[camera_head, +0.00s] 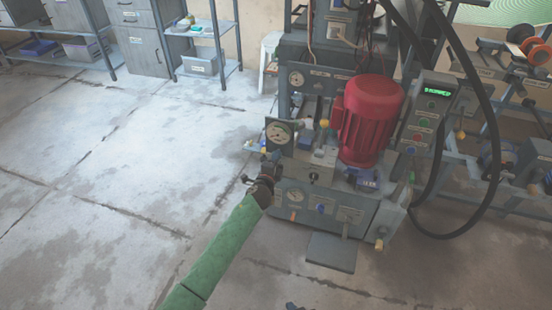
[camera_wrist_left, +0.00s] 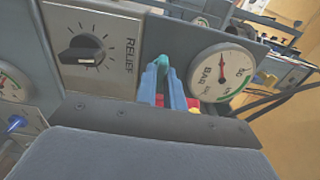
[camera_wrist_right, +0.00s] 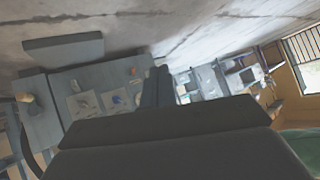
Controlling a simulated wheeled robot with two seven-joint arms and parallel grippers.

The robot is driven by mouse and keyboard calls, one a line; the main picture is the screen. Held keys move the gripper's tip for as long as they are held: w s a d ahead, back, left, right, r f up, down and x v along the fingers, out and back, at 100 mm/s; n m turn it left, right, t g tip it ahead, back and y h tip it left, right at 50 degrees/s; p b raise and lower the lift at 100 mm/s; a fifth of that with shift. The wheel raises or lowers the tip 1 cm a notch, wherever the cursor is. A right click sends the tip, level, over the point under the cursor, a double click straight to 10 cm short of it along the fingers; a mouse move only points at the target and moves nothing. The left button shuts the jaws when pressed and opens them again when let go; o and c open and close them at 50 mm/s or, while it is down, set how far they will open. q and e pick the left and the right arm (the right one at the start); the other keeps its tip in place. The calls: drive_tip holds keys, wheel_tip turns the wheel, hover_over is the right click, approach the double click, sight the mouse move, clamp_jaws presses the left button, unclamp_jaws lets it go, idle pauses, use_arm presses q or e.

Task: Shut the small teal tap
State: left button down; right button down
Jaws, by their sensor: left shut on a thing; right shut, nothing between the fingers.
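The small teal tap shows in the left wrist view (camera_wrist_left: 163,62) as a teal piece between the tips of my left gripper (camera_wrist_left: 165,72), between the RELIEF knob and the BAR gauge. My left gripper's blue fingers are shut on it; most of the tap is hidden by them. In the head view my left gripper (camera_head: 274,158) is at the front left of the press, just below the round gauge, and the tap cannot be made out. My right gripper is shut and empty in the right wrist view (camera_wrist_right: 157,77); only its dark tip (camera_head: 294,305) shows at the head view's bottom edge.
The RELIEF knob (camera_wrist_left: 84,50) and the BAR gauge (camera_wrist_left: 221,73) are close on either side of my left fingers. A red motor (camera_head: 370,120) stands on the press. A black hose (camera_head: 490,150) loops at right. The floor at left (camera_head: 110,140) is clear.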

use_arm(q)
drive_tip(key=c, duration=1.5)
unclamp_jaws()
drive_tip(key=shift+d, duration=0.1)
